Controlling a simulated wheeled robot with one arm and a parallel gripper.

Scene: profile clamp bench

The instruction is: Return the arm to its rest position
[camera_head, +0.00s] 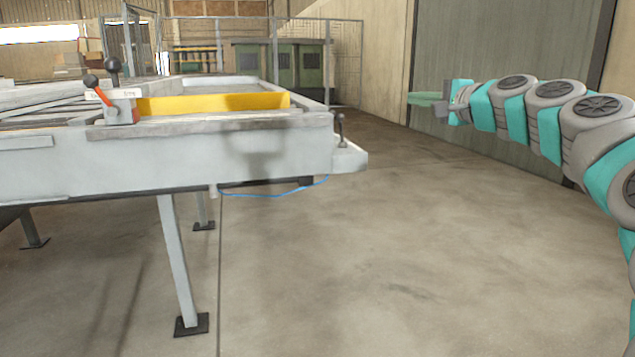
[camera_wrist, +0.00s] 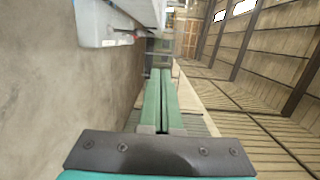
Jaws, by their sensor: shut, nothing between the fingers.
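My gripper (camera_head: 428,100) is at the right in the head view, at the end of my grey and teal arm, which reaches in from the right edge. It points left, in the air in front of the grey-green wall panel. Its two green fingers are together and empty; they also show in the wrist view (camera_wrist: 161,100). The grey clamp bench (camera_head: 230,155) stands to the left, well apart from the gripper.
The bench carries a yellow bar (camera_head: 215,103) and a clamp with red and black-knobbed levers (camera_head: 120,97). A blue cable (camera_head: 275,194) hangs under its right end. Green cabinets (camera_head: 282,65) and a mesh fence stand behind. The floor (camera_head: 400,270) between bench and arm is clear.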

